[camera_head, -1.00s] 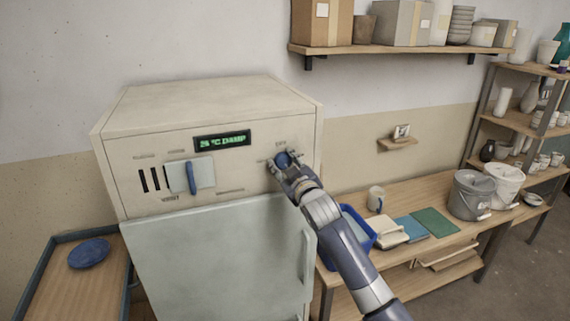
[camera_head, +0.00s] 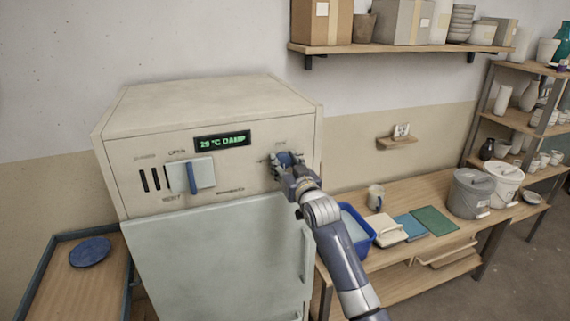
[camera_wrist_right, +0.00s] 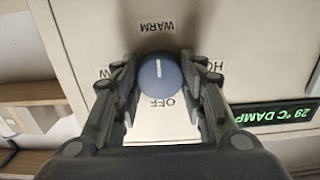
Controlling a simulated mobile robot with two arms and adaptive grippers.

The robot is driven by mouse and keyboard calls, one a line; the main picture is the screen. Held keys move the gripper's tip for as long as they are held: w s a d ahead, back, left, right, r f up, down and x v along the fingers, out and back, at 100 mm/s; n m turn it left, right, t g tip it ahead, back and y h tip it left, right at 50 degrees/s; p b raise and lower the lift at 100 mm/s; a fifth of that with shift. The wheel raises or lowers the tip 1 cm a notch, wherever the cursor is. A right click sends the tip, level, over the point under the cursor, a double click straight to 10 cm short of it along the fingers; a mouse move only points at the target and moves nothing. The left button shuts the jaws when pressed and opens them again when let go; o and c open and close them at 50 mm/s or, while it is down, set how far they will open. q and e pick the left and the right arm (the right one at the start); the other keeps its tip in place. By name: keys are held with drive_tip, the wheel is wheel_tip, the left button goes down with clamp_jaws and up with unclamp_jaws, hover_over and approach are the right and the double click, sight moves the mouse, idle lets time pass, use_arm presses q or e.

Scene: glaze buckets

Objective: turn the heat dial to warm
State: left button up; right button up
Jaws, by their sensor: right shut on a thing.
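The heat dial is a round blue knob on the upper right of the cream cabinet's front (camera_head: 225,180). In the right wrist view the dial (camera_wrist_right: 160,73) sits between the two fingers, with WARM above it and OFF below it. Its white mark lies on the WARM side. My right gripper (camera_head: 285,163) is shut on the dial in the head view and hides most of it; its fingers (camera_wrist_right: 162,85) flank the knob in the wrist view. The green display (camera_head: 222,141) reads 29 °C DAMP. My left gripper is not in view.
A blue-handled vent slider (camera_head: 193,177) is left of the dial. The cabinet door (camera_head: 220,260) is below. A workbench (camera_head: 430,190) with a blue tub (camera_head: 364,238), mug (camera_head: 376,197) and buckets (camera_head: 470,195) stands right. A shelf (camera_head: 400,48) hangs above.

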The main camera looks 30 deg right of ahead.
drive_tip(key=o, duration=1.1)
drive_tip(key=shift+s, duration=0.1)
drive_tip(key=v, duration=1.1)
drive_tip(key=shift+s+f, duration=0.1)
drive_tip(key=shift+s, duration=0.25)
drive_tip(key=shift+f, duration=0.1)
